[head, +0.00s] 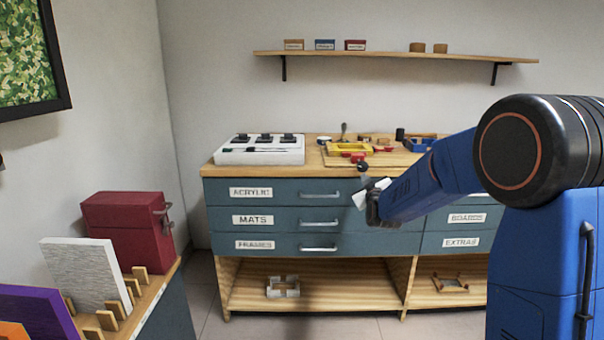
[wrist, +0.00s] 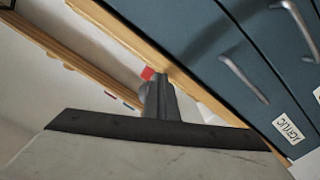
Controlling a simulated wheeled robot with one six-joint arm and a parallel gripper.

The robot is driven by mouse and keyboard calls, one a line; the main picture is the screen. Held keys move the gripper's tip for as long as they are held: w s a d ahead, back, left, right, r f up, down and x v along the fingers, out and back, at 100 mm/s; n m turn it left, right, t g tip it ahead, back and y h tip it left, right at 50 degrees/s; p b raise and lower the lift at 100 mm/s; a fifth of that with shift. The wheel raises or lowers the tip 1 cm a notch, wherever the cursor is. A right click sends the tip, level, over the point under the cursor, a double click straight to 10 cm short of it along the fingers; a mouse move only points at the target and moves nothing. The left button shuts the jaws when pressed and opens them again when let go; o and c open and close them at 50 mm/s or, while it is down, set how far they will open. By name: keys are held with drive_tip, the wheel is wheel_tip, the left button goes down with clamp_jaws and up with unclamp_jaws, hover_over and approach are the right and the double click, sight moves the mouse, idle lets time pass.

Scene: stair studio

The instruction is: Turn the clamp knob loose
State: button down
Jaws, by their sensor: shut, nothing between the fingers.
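A dark round knob (head: 362,167) shows at the front edge of the bench top, close to a red piece (head: 357,156); I take this knob for the clamp knob, but it is small here. My gripper (head: 375,187) is in front of the top drawers, just below and right of the knob in the head view, with no clear contact. In the wrist view the fingers (wrist: 158,86) are together and empty, pointing at the bench edge, where a small red patch (wrist: 148,73) shows behind their tips. The knob cannot be made out in the wrist view.
The bench top (head: 312,160) holds a white case (head: 260,151), a yellow frame (head: 350,148) and small items. Drawer handles (head: 320,195) stick out below. A red box (head: 125,228) and boards in a rack stand at left. The floor before the bench is clear.

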drive_tip(key=shift+d+r, duration=0.35)
drive_tip(key=shift+d, duration=0.4)
drive_tip(key=shift+d+r, duration=0.4)
drive_tip(key=shift+r, duration=0.05)
idle(0.4)
drive_tip(key=shift+d+f, duration=0.1)
drive_tip(key=shift+d, duration=0.05)
drive_tip(key=s, duration=0.6)
drive_tip(key=shift+d+f, duration=0.2)
idle(0.4)
drive_tip(key=shift+a, duration=0.1)
drive_tip(key=w+a+f, duration=0.1)
drive_tip(key=w+a, duration=0.2)
drive_tip(key=w, duration=0.3)
idle(0.7)
